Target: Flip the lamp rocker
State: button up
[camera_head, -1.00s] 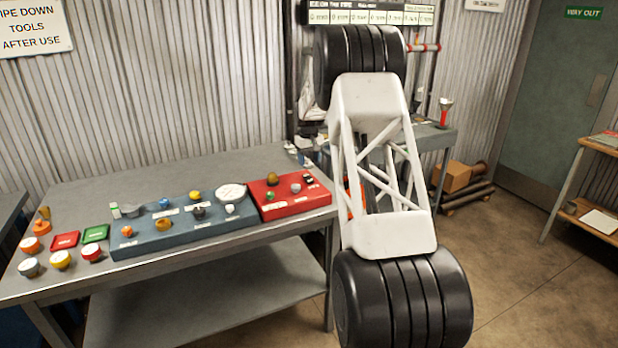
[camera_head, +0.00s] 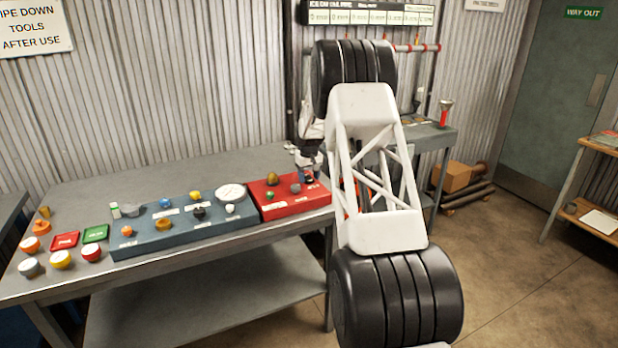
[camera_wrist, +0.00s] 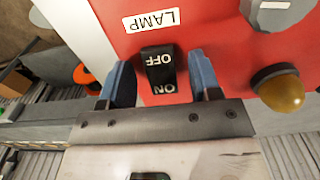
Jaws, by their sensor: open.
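The lamp rocker (camera_wrist: 159,70) is a black switch marked OFF and ON on the red panel (camera_wrist: 225,45), beside a white LAMP label (camera_wrist: 151,20) in the wrist view. My gripper (camera_wrist: 162,82) is open, its two blue fingers on either side of the rocker with gaps visible. I cannot tell whether the fingers touch the panel. In the head view my gripper (camera_head: 308,170) is small, over the right end of the red panel (camera_head: 290,204), and hides the rocker there.
An amber dome (camera_wrist: 281,90) and a grey knob (camera_wrist: 277,10) stand on the panel near my gripper. A blue panel (camera_head: 180,232) with several controls adjoins it on the left. Loose caps and trays lie at the bench's left end.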

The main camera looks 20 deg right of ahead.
jog(key=shift+f, duration=0.1)
jog(key=c, duration=0.9)
jog(key=shift+w, duration=0.1)
jog(key=shift+w+g, duration=0.1)
jog(key=shift+g, duration=0.6)
jog(key=o, duration=0.9)
